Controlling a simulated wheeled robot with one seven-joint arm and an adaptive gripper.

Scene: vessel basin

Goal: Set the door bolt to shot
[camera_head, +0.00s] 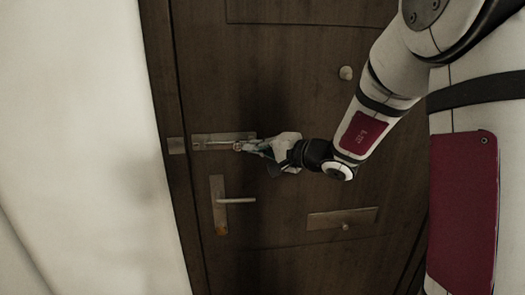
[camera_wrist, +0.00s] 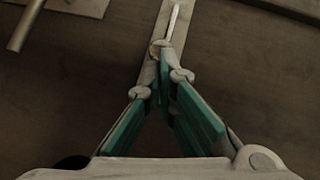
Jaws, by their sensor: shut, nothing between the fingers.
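The door bolt is a pale plate (camera_head: 245,136) on the dark door, with a thin light rod (camera_head: 212,144) lying along it. The rod shows in the wrist view (camera_wrist: 174,20), pointing away from my gripper. A small round bolt knob (camera_wrist: 155,49) sits at the near end of the rod, against my fingertips. A square keep (camera_head: 177,146) is on the door frame, left of the plate. A gap shows between plate and keep, and I see no rod crossing it. My gripper (camera_head: 244,147) is shut at the knob with nothing gripped; it also shows in the wrist view (camera_wrist: 169,62).
A lever handle (camera_head: 236,200) on an upright backplate (camera_head: 217,190) is below the bolt. A letter plate (camera_head: 325,220) is lower right and a round knob (camera_head: 346,73) is upper right. A pale wall (camera_head: 80,130) is left of the frame.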

